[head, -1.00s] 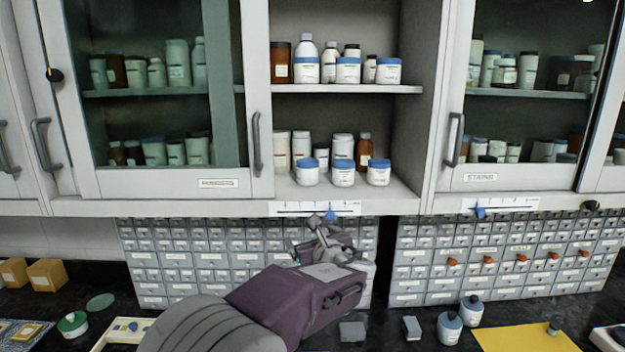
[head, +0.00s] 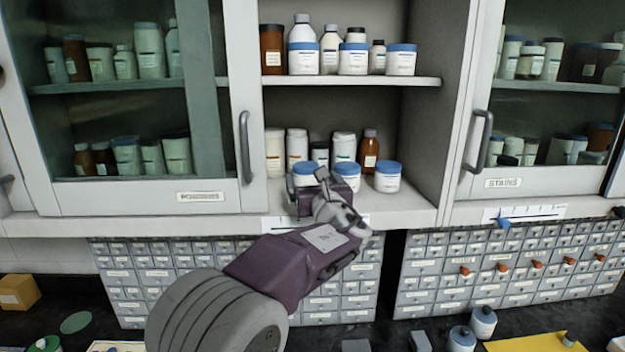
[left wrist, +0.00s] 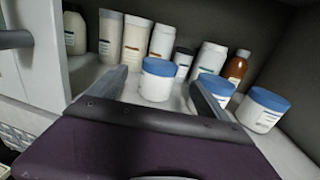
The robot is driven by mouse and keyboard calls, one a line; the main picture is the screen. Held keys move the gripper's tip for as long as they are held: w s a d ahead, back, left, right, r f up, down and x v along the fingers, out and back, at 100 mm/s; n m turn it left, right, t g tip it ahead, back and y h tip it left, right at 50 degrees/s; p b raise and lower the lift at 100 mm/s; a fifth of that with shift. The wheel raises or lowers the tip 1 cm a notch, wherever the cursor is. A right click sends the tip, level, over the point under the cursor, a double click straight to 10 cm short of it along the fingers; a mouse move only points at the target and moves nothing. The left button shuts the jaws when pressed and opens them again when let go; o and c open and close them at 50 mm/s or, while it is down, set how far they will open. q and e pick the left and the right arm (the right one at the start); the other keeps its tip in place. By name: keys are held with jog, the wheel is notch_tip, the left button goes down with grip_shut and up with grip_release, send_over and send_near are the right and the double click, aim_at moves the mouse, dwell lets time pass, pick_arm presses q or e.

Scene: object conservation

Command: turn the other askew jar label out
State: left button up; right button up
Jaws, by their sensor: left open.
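Three white jars with blue lids stand in a front row on the open cabinet's lower shelf: a left jar (head: 304,170), a middle jar (head: 347,169) and a right jar (head: 387,178). My left gripper (head: 308,186) is open, in front of the left jar. In the left wrist view, the left jar (left wrist: 156,82) stands between and beyond the spread fingers, not gripped. The middle jar (left wrist: 218,87) is partly hidden by the right finger. The right jar (left wrist: 263,112) shows its label.
Brown and white bottles (head: 369,150) stand close behind the jars. Three more blue-lidded jars, one at the right end (head: 400,60), stand on the upper shelf (head: 350,82). The shelf right of the right jar is clear. Glass doors flank the opening.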

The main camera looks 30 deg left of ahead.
aim_at(305, 170)
pick_arm(q)
jog(key=x, duration=0.3)
jog(key=p+x, duration=0.1)
jog(key=x, duration=0.2)
jog(key=f+p+x, duration=0.1)
jog(key=x, duration=0.2)
jog(key=shift+a+f, duration=0.1)
jog(key=shift+w+a+p, duration=0.1)
jog(key=shift+w+p, duration=0.05)
jog(key=shift+p, duration=0.2)
jog(key=shift+s+d+r, duration=0.3)
jog(key=shift+s, duration=0.1)
jog(key=shift+w+a+f, duration=0.25)
jog(key=shift+w, duration=0.1)
jog(key=c, duration=1.2)
jog(key=o, duration=0.7)
jog(key=shift+o, duration=0.8)
jog(key=shift+s+d+r, duration=0.15)
jog(key=shift+s, duration=0.05)
pick_arm(e)
jog(key=r, duration=0.2)
jog(key=w+r, duration=0.1)
jog(key=shift+a, duration=0.3)
